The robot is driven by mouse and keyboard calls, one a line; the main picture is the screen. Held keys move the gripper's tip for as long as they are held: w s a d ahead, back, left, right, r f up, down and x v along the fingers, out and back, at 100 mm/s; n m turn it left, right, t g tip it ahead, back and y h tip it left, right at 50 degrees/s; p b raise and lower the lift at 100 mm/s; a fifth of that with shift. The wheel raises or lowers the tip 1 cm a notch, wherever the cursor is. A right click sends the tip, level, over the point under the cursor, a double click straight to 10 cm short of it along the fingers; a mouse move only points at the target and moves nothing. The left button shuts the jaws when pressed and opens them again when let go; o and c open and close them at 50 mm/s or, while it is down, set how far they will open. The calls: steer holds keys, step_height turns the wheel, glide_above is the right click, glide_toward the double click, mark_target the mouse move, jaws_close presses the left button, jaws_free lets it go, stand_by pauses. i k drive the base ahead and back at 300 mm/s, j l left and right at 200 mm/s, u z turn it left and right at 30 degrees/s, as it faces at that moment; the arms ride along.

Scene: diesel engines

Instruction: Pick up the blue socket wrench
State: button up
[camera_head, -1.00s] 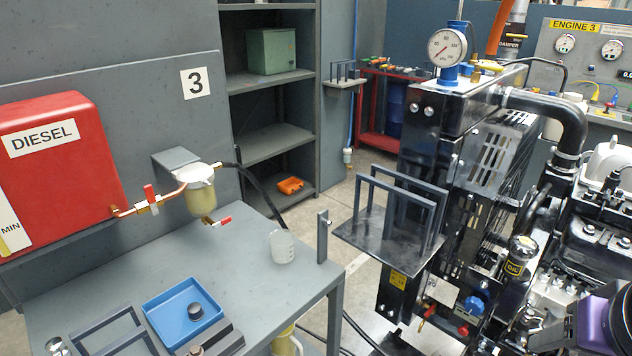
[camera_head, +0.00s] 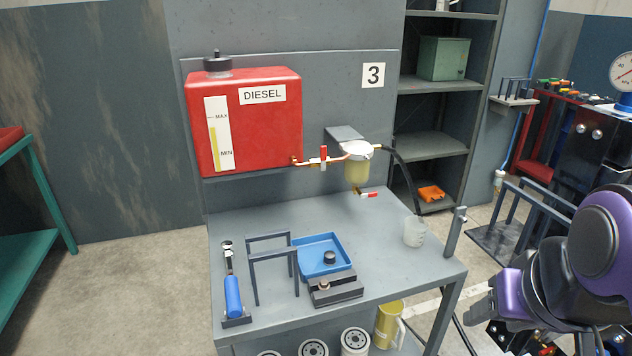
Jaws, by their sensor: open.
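The blue socket wrench (camera_head: 233,295) is at the left front of the grey workbench, with its blue handle toward the front edge and its metal head toward the back. A small dark holder (camera_head: 237,321) is at its handle end; I cannot tell whether the wrench lies flat or leans. My gripper (camera_head: 480,303) is at the lower right, past the bench's right side and far from the wrench. It is open, and its fingers are small and partly hidden by my purple arm.
On the grey bench (camera_head: 375,225), a dark rack frame (camera_head: 270,255) stands just right of the wrench, beside a blue tray (camera_head: 322,245) and a dark block (camera_head: 335,290). A clear beaker (camera_head: 415,232) and an upright post (camera_head: 455,232) stand near the right edge. A red diesel tank (camera_head: 265,125) hangs behind.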

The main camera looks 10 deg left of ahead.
mark_target(232, 298)
steer(key=j+u, duration=0.15)
steer(key=u, duration=1.3)
steer(key=i+j+z, duration=0.15)
steer(key=j+z, duration=0.25)
steer(key=i+j+z, duration=0.1)
steer(key=j+z, duration=0.25)
steer(key=j, duration=0.15)
steer(key=j+z, duration=0.4)
steer(key=i+j, duration=0.05)
steer(key=j, duration=0.05)
